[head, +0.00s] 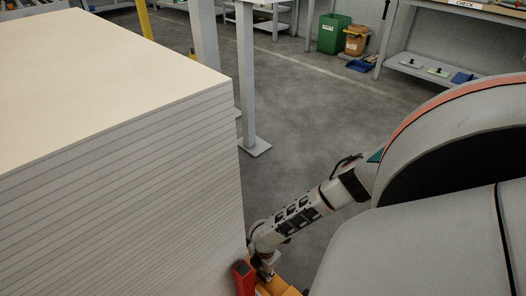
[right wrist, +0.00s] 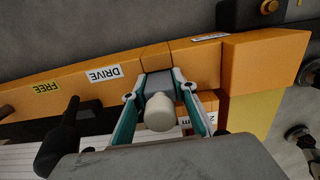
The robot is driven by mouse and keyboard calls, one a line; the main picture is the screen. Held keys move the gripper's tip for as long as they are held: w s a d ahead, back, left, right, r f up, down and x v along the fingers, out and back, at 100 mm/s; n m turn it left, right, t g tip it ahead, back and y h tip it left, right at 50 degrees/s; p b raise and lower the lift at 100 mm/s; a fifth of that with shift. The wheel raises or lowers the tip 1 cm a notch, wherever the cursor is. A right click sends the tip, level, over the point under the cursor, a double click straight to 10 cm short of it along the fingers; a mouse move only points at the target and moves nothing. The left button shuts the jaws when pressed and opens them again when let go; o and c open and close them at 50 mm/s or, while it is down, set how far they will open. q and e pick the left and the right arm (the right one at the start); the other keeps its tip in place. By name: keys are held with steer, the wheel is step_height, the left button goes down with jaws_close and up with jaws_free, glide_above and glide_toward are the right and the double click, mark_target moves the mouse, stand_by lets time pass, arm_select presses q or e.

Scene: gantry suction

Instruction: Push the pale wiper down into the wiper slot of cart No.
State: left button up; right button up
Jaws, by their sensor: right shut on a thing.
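In the right wrist view the pale wiper (right wrist: 160,112) shows as a rounded pale end with a grey block beyond it. My right gripper (right wrist: 158,82) is shut on it, with a teal-lined finger on each side. The fingertips are at the orange cart's edge (right wrist: 195,64), by a seam in the orange bar. Whether the wiper is in the slot cannot be told, as the slot is hidden. In the head view the right gripper (head: 265,272) is low, beside the stack's corner and over the orange cart (head: 280,289). My left gripper is not in view.
A tall stack of pale boards (head: 130,150) fills the left of the head view, close to my right gripper. A red part (head: 243,278) stands between them. The cart bar carries DRIVE (right wrist: 104,75) and FREE (right wrist: 47,87) labels. Grey floor lies open behind.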

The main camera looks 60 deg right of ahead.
steer(key=o, duration=1.2)
steer(key=shift+f, duration=0.1)
step_height(320, 180, up, 12)
